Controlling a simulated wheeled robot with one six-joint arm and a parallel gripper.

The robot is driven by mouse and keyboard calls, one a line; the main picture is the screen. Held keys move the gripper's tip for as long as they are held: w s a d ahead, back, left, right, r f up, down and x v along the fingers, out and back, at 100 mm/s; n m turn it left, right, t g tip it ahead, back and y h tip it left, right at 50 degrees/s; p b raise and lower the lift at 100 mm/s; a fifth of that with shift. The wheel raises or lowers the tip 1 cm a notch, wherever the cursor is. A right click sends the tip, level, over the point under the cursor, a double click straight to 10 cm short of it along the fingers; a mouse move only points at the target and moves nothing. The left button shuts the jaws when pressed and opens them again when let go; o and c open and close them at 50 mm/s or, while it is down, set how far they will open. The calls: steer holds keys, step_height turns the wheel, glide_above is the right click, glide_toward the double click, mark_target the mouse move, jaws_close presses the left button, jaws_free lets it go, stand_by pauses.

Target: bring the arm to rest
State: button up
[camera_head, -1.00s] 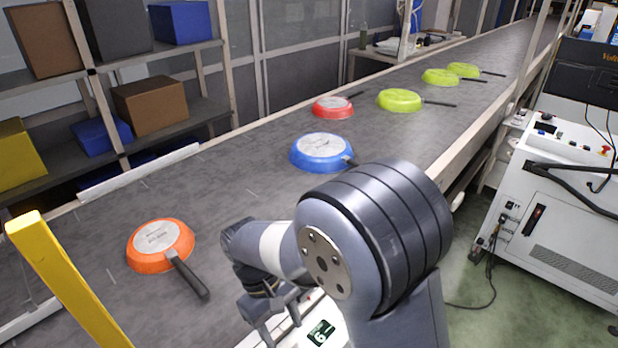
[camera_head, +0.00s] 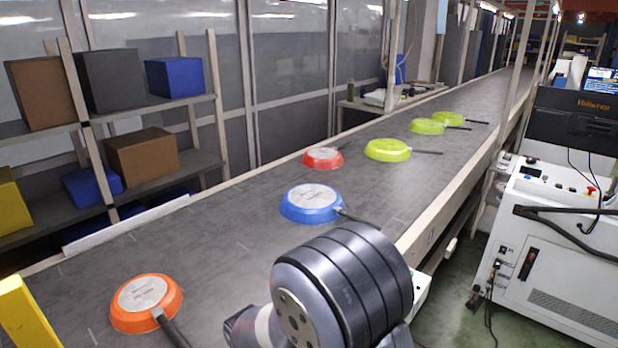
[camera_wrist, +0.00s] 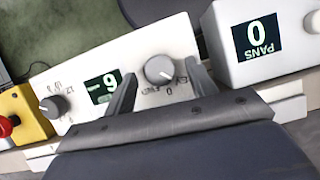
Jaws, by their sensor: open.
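In the head view my arm (camera_head: 340,290) is at the bottom centre, and the gripper is below the frame. An orange pan (camera_head: 146,303) lies upside down on the conveyor (camera_head: 230,240), left of my arm. A blue pan (camera_head: 311,203) and a red pan (camera_head: 323,158) lie farther back.
Several green pans (camera_head: 388,149) lie farther up the belt. A shelf with boxes (camera_head: 143,155) stands at the left. A yellow post (camera_head: 25,315) is at the lower left, and a white cabinet (camera_head: 560,250) at the right. The wrist view also shows a second display box (camera_wrist: 258,45) and a red button (camera_wrist: 8,124).

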steer(key=v, duration=1.1)
steer(key=x, duration=1.1)
steer(key=shift+d+f, duration=0.1)
steer(key=shift+f, duration=0.1)
steer(key=m, duration=0.2)
steer(key=m+y, duration=0.1)
steer(key=m, duration=0.1)
steer(key=shift+w+d+g+y, duration=0.1)
steer(key=shift+d+g+y, duration=0.05)
steer(key=shift+g+y, duration=0.2)
steer(key=m+y+b, duration=0.1)
steer(key=m, duration=0.3)
steer(key=shift+d+g, duration=0.15)
steer(key=shift+g, duration=0.2)
steer(key=m+y+b, duration=0.1)
steer(key=m+y, duration=0.1)
steer(key=m, duration=0.2)
steer(key=shift+d, duration=0.15)
steer(key=m+y, duration=0.1)
steer(key=m, duration=0.1)
steer(key=m+t+b, duration=0.1)
steer(key=m, duration=0.2)
steer(key=shift+d+y, duration=0.15)
steer(key=shift+y, duration=0.2)
steer(key=shift+v, duration=1.9)
steer(key=shift+r, duration=0.1)
